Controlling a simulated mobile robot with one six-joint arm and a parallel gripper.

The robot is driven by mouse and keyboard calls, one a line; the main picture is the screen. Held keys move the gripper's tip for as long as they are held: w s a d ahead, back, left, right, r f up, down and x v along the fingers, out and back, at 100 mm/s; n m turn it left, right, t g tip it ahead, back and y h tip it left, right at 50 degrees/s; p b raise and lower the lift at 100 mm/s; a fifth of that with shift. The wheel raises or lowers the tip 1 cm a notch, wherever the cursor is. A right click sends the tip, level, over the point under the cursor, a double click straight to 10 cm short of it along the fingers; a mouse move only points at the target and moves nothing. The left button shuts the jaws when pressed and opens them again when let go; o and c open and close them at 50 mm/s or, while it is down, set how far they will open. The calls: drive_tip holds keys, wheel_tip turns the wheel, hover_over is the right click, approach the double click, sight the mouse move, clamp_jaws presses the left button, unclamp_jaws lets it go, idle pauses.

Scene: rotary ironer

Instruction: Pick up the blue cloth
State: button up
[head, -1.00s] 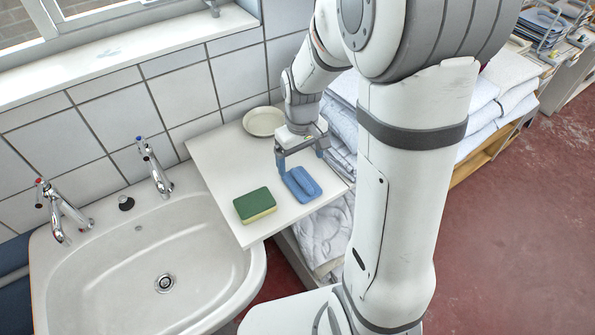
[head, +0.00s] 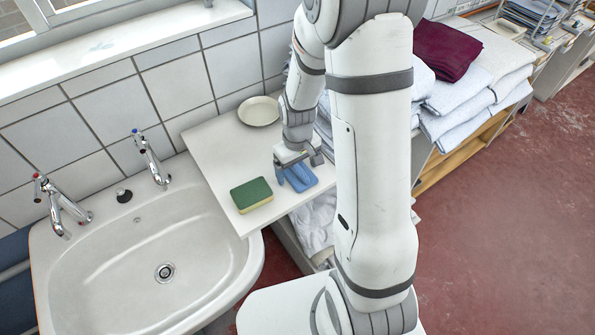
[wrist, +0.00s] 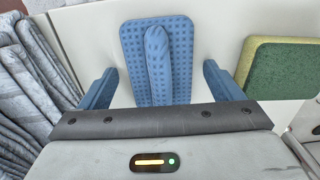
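The blue cloth (head: 302,182) lies on the white board beside the sink, with a raised fold along its middle. It also shows in the wrist view (wrist: 157,58), its fold pointing toward my gripper. My gripper (head: 298,168) is over the cloth, pointing down. In the wrist view its two blue fingers (wrist: 161,88) stand apart on either side of the cloth's near end, with a gap on each side. It is open and holds nothing. In the head view the gripper hides part of the cloth.
A green and yellow sponge (head: 251,194) lies to the left of the cloth on the white board (head: 215,150). A pale plate (head: 259,111) is at the back. The sink (head: 130,270) is to the left. Folded linen (head: 470,95), with a maroon cloth (head: 440,50) on top, is to the right.

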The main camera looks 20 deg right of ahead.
sight(298, 166)
drive_tip(key=c, duration=1)
wheel_tip(298, 166, up, 10)
drive_tip(key=shift+r+b, duration=0.1)
drive_tip(key=shift+b, duration=0.35)
drive_tip(key=o, duration=0.4)
drive_tip(key=shift+c, duration=1.2)
